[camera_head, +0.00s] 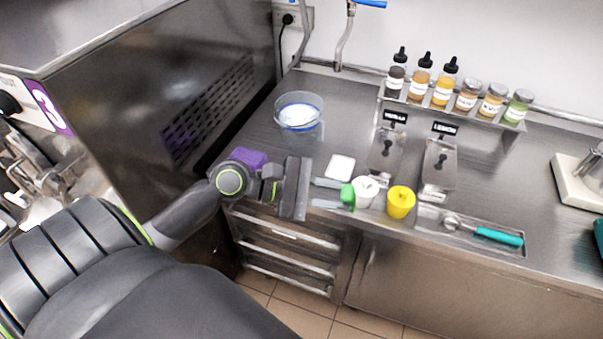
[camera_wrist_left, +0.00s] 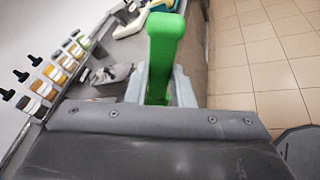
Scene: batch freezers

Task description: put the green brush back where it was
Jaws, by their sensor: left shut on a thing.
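The green brush (camera_head: 347,195) shows as a small green block at the tips of my left gripper (camera_head: 328,194) in the head view. In the left wrist view the green brush (camera_wrist_left: 163,50) stands between the two grey fingers of my left gripper (camera_wrist_left: 160,88), which is shut on it. The gripper is over the front edge of the steel counter. The rest of the brush is hidden behind the fingers. My right gripper is in neither view.
A white cup (camera_head: 366,189) and a yellow cup (camera_head: 401,202) stand just right of the brush. A purple sponge (camera_head: 248,158) lies near my left wrist. A tray (camera_head: 470,236) holds a teal-handled scoop. Bottles and jars line a back rack (camera_head: 452,113).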

